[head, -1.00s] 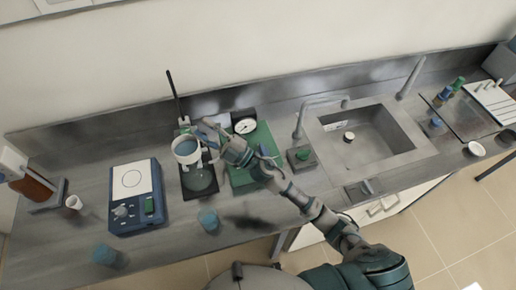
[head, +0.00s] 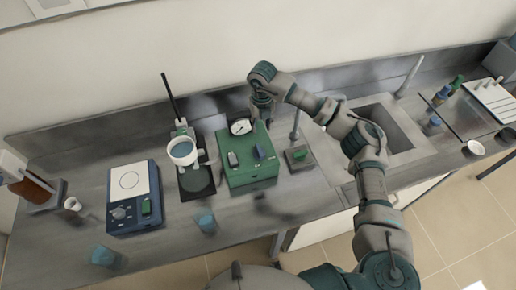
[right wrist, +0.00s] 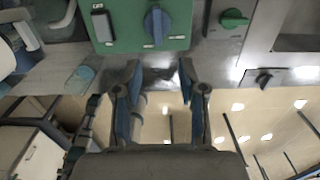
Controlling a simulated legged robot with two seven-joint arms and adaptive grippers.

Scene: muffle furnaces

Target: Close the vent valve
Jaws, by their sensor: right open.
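A green box (head: 252,180) stands on the bench with a round white gauge (head: 240,126) at its back. A blue knob (head: 259,152) and a grey switch (head: 233,160) sit on its top; they also show in the right wrist view as the knob (right wrist: 157,25) and the switch (right wrist: 102,25). I cannot read which control is the vent valve. My right gripper (head: 262,118) points down beside the gauge, at the box's back. In the right wrist view the gripper (right wrist: 160,75) is open and empty, its fingers apart from the knob. My left gripper is not in view.
A small grey block with a green knob (head: 299,154) stands right of the box, before the sink (head: 405,145).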

